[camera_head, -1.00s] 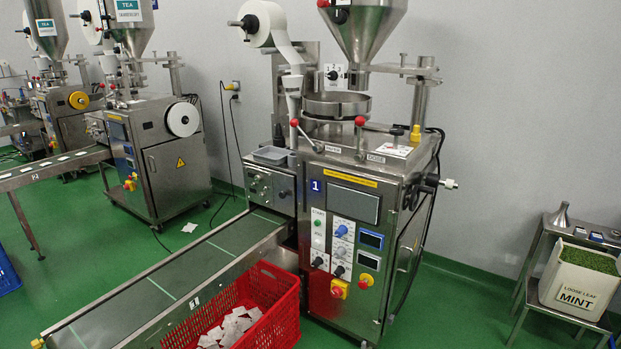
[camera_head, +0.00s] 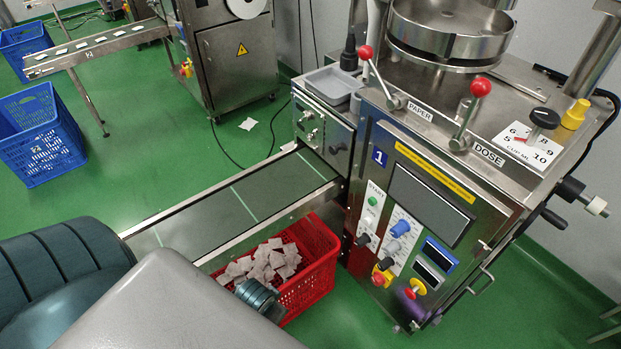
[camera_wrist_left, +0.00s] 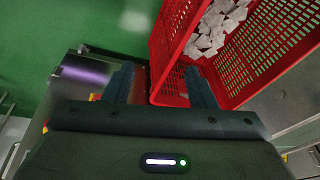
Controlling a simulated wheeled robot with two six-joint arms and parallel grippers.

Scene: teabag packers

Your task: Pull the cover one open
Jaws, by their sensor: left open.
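Machine 1 (camera_head: 385,215) is a steel cabinet with a blue "1" label, standing right of center in the head view. A bar handle (camera_head: 480,284) sits on its right side, on what looks like a side cover; that face is seen at a steep angle and mostly hidden. I cannot tell whether the cover is fully shut. My left arm comes in at the lower left of the head view. My left gripper (camera_wrist_left: 160,85) is open in the wrist view, its fingers apart and pointing towards the red crate (camera_wrist_left: 172,62), with nothing seen between them. My right gripper is not in view.
The red crate (camera_head: 322,268) of teabags stands beside the conveyor (camera_head: 225,215), left of the machine. Red-knobbed levers (camera_head: 480,88) and a yellow-red stop knob (camera_head: 416,288) stick out. Blue crates (camera_head: 40,135) stand far left.

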